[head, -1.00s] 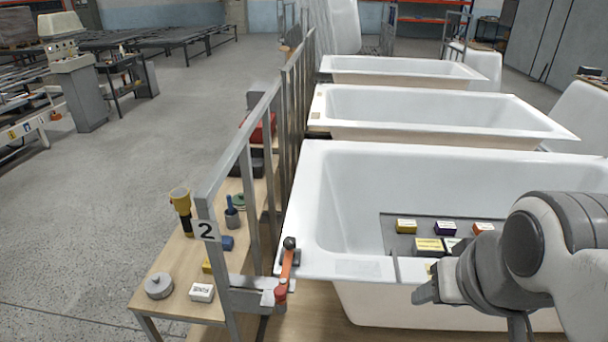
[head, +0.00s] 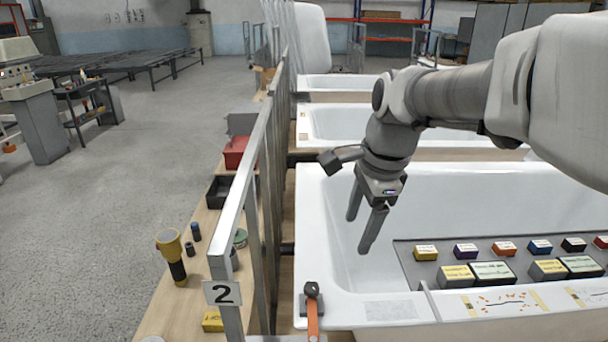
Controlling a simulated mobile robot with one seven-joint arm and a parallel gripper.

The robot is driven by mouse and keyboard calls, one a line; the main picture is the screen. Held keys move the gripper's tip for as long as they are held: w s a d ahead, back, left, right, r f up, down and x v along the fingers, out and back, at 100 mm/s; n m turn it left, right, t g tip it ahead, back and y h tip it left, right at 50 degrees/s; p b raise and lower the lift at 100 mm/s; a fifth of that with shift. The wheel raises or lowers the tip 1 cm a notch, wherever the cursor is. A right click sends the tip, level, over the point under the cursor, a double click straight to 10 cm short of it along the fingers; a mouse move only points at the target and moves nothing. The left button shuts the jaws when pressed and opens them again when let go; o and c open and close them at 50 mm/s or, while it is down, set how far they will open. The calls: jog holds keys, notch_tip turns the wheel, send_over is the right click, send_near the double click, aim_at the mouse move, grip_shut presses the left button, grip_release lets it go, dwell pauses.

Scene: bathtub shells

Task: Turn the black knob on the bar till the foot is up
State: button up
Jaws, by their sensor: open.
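A black knob (head: 311,289) shows at the near left corner of the nearest white bathtub (head: 390,315). It sits at the far end of an orange bar (head: 313,321), whose near end is cut off by the bottom edge. A grey piece lies under the knob at the tub rim. I cannot make out the foot. My gripper (head: 359,232) is open and empty, with its two fingers pointing down over the tub. In the picture it is above and right of the knob, well apart from it.
A metal rail fence (head: 252,190) with a "2" sign (head: 222,292) stands just left of the knob. A wooden bench (head: 185,315) behind it holds a yellow-black torch (head: 172,257) and small items. A grey tray (head: 415,262) with several small boxes lies across the tub.

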aim_at(312, 286)
jog(key=w+a+f+m+g+h+b, duration=0.1)
jog(key=w+a+f+m+g+b, duration=0.15)
jog(key=w+a+f+m, duration=0.6)
jog(key=f+b, duration=0.1)
jog(key=f, duration=0.5)
jog(key=w+d+f+m+b, duration=0.1)
jog(key=f, duration=0.5)
jog(key=w+f+m+b, duration=0.1)
jog(key=f+b, duration=0.1)
jog(key=f, duration=0.4)
jog(key=shift+w+d+f+m+t, duration=0.1)
jog(key=shift+w+d+m+t, duration=0.05)
jog(key=shift+w+m+t, duration=0.1)
jog(key=shift+c, duration=0.2)
grip_shut()
